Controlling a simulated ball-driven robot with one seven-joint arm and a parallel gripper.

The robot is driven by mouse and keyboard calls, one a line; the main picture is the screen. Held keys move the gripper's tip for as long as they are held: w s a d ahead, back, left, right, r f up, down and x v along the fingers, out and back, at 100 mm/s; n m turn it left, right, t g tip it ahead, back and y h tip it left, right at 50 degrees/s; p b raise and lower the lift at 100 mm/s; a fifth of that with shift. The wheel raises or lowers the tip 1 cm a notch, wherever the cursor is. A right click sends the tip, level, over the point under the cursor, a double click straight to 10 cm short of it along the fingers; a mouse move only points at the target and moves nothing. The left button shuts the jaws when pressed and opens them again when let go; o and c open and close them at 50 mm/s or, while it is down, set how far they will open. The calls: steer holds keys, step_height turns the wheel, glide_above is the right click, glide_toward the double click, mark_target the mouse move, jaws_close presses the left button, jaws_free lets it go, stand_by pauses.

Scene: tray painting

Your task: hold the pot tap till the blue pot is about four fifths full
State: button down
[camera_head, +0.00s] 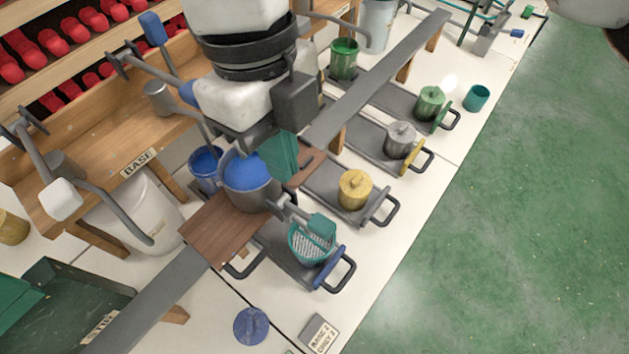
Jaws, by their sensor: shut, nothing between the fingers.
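A grey vessel (252,194) with blue paint stands on a brown board in the middle. Its pot tap, with a teal lever (321,226), reaches right over a teal strainer (309,243). The blue pot seems to be beneath that strainer, on the tray with the blue disc (330,267); its fill level and any stream are hidden. My gripper (238,141) hangs above the grey vessel, left of and above the tap lever. It is shut and empty; its fingertips are mostly hidden. A teal wedge-shaped piece (283,157) shows beside it; I cannot tell what it belongs to.
A blue lid (250,325) lies on the white table. A grey beam (385,75) crosses the bench. A blue bucket (205,169) is at left. Green floor is clear at right.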

mark_target(323, 223)
steer(key=shift+w+d+r+h, duration=0.1)
steer(key=shift+w+d+h, duration=0.4)
steer(key=shift+w+d, duration=0.4)
steer(key=shift+s+d, duration=0.1)
steer(key=shift+s, duration=0.05)
steer(key=p+x, duration=0.3)
steer(key=x, duration=1.1)
